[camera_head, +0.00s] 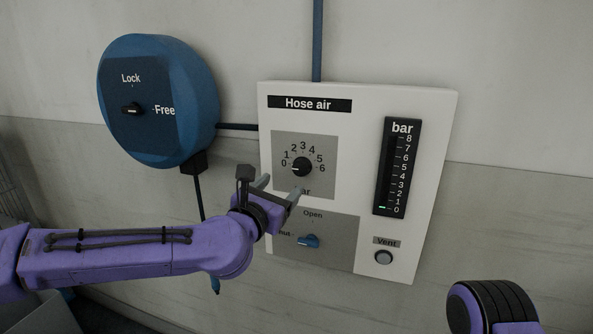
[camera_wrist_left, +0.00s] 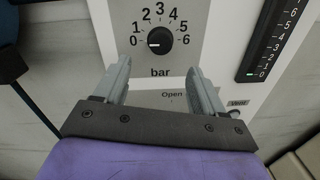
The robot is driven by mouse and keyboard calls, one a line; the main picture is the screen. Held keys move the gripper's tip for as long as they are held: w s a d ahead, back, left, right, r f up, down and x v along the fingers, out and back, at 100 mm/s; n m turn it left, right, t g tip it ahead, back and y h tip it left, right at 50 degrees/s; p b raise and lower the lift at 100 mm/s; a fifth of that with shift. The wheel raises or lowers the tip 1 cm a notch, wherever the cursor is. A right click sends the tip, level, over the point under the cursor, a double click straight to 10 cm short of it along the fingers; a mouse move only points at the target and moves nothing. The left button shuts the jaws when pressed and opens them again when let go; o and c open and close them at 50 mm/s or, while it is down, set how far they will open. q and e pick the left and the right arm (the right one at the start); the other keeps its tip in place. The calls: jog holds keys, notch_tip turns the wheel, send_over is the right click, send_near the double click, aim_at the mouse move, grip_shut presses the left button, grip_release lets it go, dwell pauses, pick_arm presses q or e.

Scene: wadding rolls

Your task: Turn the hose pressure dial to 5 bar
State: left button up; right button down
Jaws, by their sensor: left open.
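The hose pressure dial (camera_head: 302,167) is a round black knob on a grey plate of the white "Hose air" panel (camera_head: 356,100). Its scale runs from 0 to 6, and its white mark points left at 0. The dial also shows in the left wrist view (camera_wrist_left: 160,41), just beyond the fingertips. My left gripper (camera_head: 278,189) is open and empty, below and slightly left of the dial, apart from it. In the wrist view its two fingers (camera_wrist_left: 158,70) stand apart below the dial, on either side of it. My right gripper is not seen.
A bar gauge (camera_head: 397,168) shows a green mark near 0. Below the dial is a blue Open/Shut valve knob (camera_head: 309,241), partly labelled behind my gripper. A Vent button (camera_head: 383,258) sits lower right. A blue Lock/Free drum (camera_head: 160,100) hangs at left.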

aim_at(299, 170)
pick_arm(q)
jog(key=p+x, duration=0.1)
jog(key=x, duration=0.2)
jog(key=p+x, duration=0.1)
jog(key=x, duration=0.2)
jog(key=p+x, duration=0.2)
jog(key=x, duration=0.2)
jog(key=shift+f, duration=0.3)
jog(key=shift+f, duration=0.1)
jog(key=c, duration=1.1)
